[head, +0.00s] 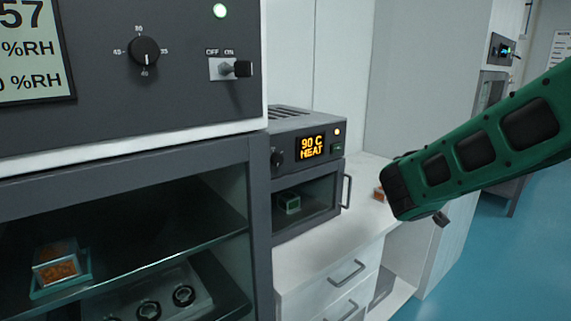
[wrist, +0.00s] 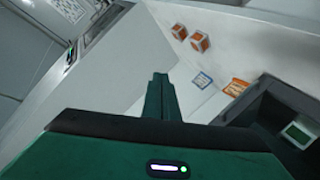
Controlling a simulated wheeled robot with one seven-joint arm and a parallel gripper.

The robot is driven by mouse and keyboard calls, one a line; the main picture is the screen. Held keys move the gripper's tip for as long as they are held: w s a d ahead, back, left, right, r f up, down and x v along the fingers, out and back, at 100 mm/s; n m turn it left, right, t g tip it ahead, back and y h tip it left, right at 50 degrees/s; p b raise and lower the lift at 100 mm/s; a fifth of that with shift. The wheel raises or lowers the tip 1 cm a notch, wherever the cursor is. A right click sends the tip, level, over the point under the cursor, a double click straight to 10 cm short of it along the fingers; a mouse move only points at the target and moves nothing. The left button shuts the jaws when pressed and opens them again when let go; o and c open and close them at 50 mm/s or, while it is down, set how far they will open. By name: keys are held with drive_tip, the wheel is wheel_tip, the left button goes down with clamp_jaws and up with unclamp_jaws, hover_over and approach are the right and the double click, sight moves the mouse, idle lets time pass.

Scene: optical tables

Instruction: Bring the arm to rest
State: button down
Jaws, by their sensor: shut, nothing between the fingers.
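My green arm reaches in from the right edge in the head view, raised in front of the white bench. My gripper (wrist: 160,78) shows in the wrist view with its dark green fingers together and nothing between them. In the head view the fingers cannot be made out clearly around the dark end of the arm. The gripper is in the air, apart from the objects on the bench.
Orange-and-white blocks (wrist: 199,41) sit on the bench. A large cabinet (head: 258,200) fills the left. Blue floor (head: 480,265) is open at right.

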drive_tip(key=s+d+f+m+g, duration=0.3)
drive_tip(key=s+d+f+g, duration=0.15)
drive_tip(key=s, duration=0.45)
drive_tip(key=s+d+f+m+g, duration=0.3)
drive_tip(key=s+d, duration=0.3)
drive_tip(key=s, duration=0.3)
drive_tip(key=s+a+f+m+g+y, duration=0.1)
drive_tip(key=s+a+g+y, duration=0.1)
drive_tip(key=s, duration=0.6)
drive_tip(key=s+a+f+m+g+y, duration=0.1)
drive_tip(key=s+a+f+g+y, duration=0.1)
drive_tip(key=s, duration=0.6)
drive_tip(key=s+a+f+m+g+y, duration=0.1)
drive_tip(key=s+a+f+g+y, duration=0.1)
drive_tip(key=s, duration=0.5)
drive_tip(key=shift+s+a+y, duration=0.4)
drive_tip(key=shift+a+y, duration=0.2)
drive_tip(key=shift+a, duration=0.05)
drive_tip(key=shift+w+f, duration=0.2)
drive_tip(key=shift+w, duration=0.45)
